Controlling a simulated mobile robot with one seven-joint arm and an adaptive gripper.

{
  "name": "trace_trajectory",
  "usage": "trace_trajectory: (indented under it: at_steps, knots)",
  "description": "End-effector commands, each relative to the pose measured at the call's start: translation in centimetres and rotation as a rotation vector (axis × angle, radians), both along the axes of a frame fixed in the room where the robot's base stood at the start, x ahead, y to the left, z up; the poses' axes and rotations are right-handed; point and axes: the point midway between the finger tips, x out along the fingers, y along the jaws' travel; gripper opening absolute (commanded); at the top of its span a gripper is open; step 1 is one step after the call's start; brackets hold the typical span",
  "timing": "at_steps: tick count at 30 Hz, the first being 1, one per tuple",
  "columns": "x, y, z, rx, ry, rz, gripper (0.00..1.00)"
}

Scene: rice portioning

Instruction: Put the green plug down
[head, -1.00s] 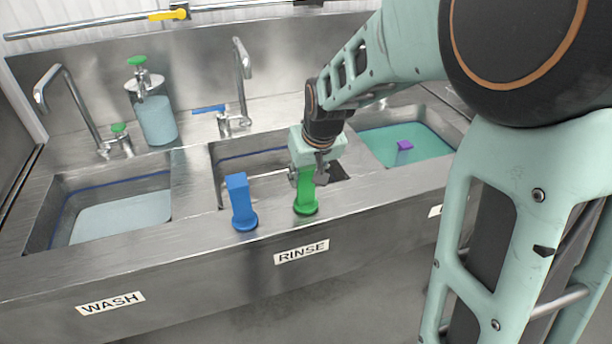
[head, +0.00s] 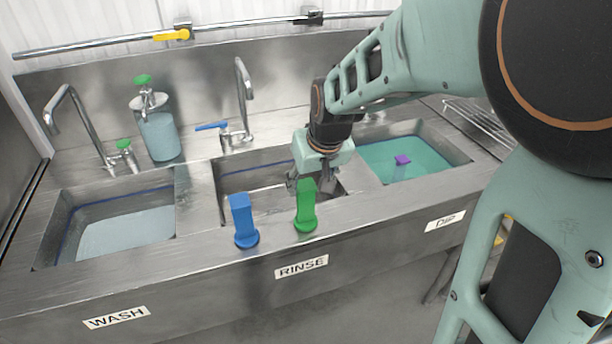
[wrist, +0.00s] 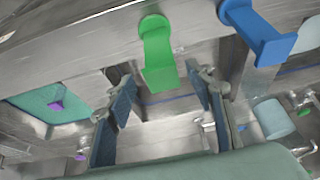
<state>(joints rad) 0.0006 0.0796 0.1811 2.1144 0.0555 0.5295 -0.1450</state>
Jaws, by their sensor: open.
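The green plug (head: 306,208) stands upright on the front ledge of the sink unit, above the RINSE label. It also shows in the wrist view (wrist: 158,55), just beyond my fingertips. My gripper (head: 312,184) is open and empty, right behind the plug and over the middle basin. In the wrist view the two dark finger pads (wrist: 168,92) are spread wide on either side of the plug's line, with clear space between them. Neither finger appears to touch the plug.
A blue plug (head: 242,222) stands on the same ledge to the left. The wash basin (head: 118,222) holds pale water; the right basin (head: 420,155) holds green liquid with a purple plug (head: 402,160). Taps (head: 244,100) and a soap dispenser (head: 158,130) stand behind.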

Motion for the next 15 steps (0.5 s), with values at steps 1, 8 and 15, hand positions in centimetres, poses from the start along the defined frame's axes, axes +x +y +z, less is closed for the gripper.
trace_trajectory:
  at_steps: [1, 8, 15]
  knots:
    - [-0.4, -0.2, 1.6, 0.0, -0.001, -0.001, 0.49]
    - [-1.7, -0.5, 4.3, 0.0, -0.001, -0.001, 0.49]
    - [-2.3, -0.7, 5.1, 0.0, 0.002, -0.001, 0.49]
